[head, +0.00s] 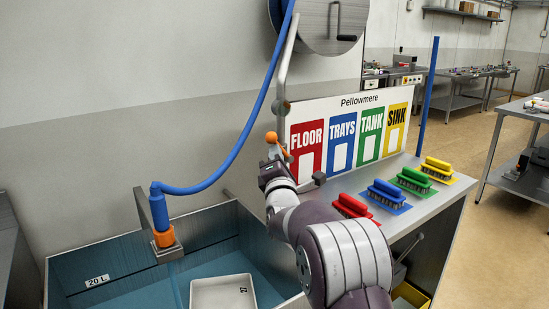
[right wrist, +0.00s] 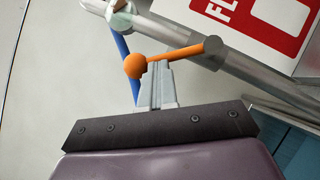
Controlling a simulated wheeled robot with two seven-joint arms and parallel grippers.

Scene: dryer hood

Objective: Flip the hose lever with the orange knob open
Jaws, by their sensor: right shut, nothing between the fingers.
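The orange knob (head: 271,137) sits on the end of a short orange lever, which is mounted on a grey pipe beside the sign board. In the right wrist view the knob (right wrist: 135,66) is at the left end of the orange lever (right wrist: 178,54), and the lever's right end meets a dark pivot on the slanting pipe (right wrist: 262,72). My right gripper (right wrist: 158,68) is shut and empty, its fingertips at the lever close to the knob. I cannot tell whether they touch. In the head view the right gripper (head: 274,156) is just below the knob. My left gripper is out of view.
A blue hose (head: 258,105) hangs to an orange-collared nozzle (head: 164,237) over a sink (head: 105,252) holding a white tray (head: 222,294). Several coloured brushes (head: 387,193) lie on the counter before the Pellowmere sign board (head: 350,108). A blue pole (head: 428,95) stands at its right.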

